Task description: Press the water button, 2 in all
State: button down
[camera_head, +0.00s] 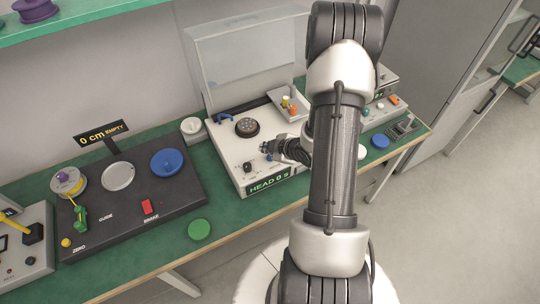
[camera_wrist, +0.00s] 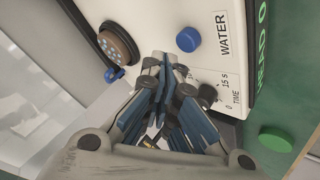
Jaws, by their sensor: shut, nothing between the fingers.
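The white machine (camera_head: 236,150) stands on the green bench with its clear lid raised. In the wrist view the water button is a round blue cap (camera_wrist: 188,39) beside the printed word WATER, fully visible and raised from the panel. My gripper (camera_head: 268,147) is over the front part of the machine's top. In the wrist view my gripper (camera_wrist: 163,78) is shut and empty, its tips apart from the blue button in the picture. How high the tips are above the panel I cannot tell.
A black TIME knob (camera_wrist: 207,94) sits close to the fingertips. A round perforated disc (camera_head: 247,127) is further back on the machine. The front display (camera_head: 268,182) reads HEAD 0 s. A black winding station (camera_head: 130,190) stands left, and a green disc (camera_head: 199,229) lies at the bench edge.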

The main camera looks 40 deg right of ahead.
aim_at(268, 158)
jog(key=shift+r+p, duration=1.35)
jog(key=shift+r, duration=0.8)
jog(key=shift+w+r, duration=0.1)
